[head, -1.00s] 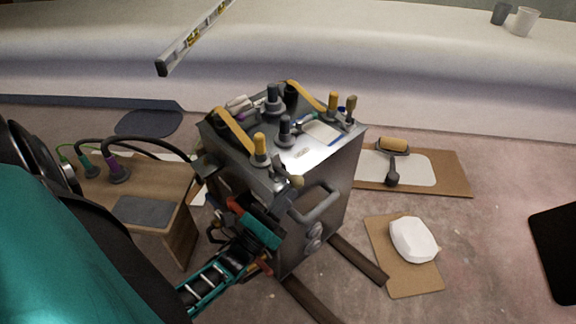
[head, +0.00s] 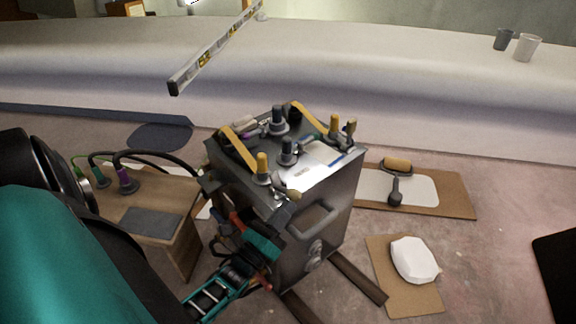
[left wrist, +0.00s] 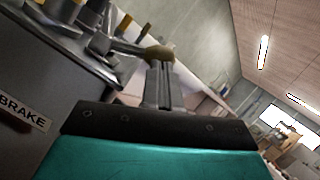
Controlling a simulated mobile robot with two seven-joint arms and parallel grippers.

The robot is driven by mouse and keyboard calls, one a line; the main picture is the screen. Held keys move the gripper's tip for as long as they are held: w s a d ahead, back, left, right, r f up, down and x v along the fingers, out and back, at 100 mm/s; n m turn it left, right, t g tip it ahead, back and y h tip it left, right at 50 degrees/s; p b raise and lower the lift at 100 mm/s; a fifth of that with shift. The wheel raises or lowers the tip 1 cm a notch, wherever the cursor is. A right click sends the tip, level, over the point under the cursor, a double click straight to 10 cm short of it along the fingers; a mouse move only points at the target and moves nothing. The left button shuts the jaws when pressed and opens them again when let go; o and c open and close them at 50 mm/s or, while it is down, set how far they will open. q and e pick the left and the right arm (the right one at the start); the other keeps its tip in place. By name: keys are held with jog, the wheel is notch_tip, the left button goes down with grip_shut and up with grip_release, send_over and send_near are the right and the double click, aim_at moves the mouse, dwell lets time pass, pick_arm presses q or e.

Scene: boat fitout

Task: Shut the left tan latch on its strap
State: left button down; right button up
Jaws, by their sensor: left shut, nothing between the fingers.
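A grey metal box (head: 331,211) stands in the middle of the head view, with two yellow-tan straps on its top. The left strap (head: 238,147) runs toward a yellow-capped post (head: 262,166). By the near top edge is a metal lever with a tan knob (head: 294,195), which I take for the left latch. The knob also shows in the left wrist view (left wrist: 158,54). My left gripper (left wrist: 161,76) is shut and empty, its fingertips close below the knob; I cannot tell whether they touch. In the head view its body partly hides the box's front. My right gripper is not in view.
The right strap (head: 309,119), a second yellow-capped post (head: 334,127) and dark knobs crowd the box top. A handle (head: 313,219) sticks out in front. A wooden stand (head: 180,237) with cables is at left. A spirit level (head: 215,50) lies beyond.

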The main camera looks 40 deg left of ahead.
aim_at(275, 185)
pick_arm(q)
jog(key=shift+w+r+n+y+p, duration=0.1)
jog(key=shift+r+n+y+p, duration=0.4)
jog(key=shift+r+n+p, duration=0.55)
jog(key=a+r+n+g+y+p, duration=0.1)
jog(key=n+p, duration=0.2)
jog(key=a+r+n+g+y+p, duration=0.1)
jog(key=n+p, duration=0.1)
jog(key=n, duration=0.2)
jog(key=a+r+n+g+p, duration=0.1)
jog(key=r+n+p, duration=0.1)
jog(key=n+p, duration=0.1)
jog(key=shift+w+a+n+g+y+p, duration=0.2)
jog(key=shift+w+n+g+y+p, duration=0.05)
jog(key=shift+n+g+y+p, duration=0.15)
jog(key=shift+a, duration=0.25)
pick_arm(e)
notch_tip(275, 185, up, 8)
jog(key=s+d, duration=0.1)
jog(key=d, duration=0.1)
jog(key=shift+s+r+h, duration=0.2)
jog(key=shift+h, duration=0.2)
pick_arm(q)
jog(key=shift+a, duration=0.2)
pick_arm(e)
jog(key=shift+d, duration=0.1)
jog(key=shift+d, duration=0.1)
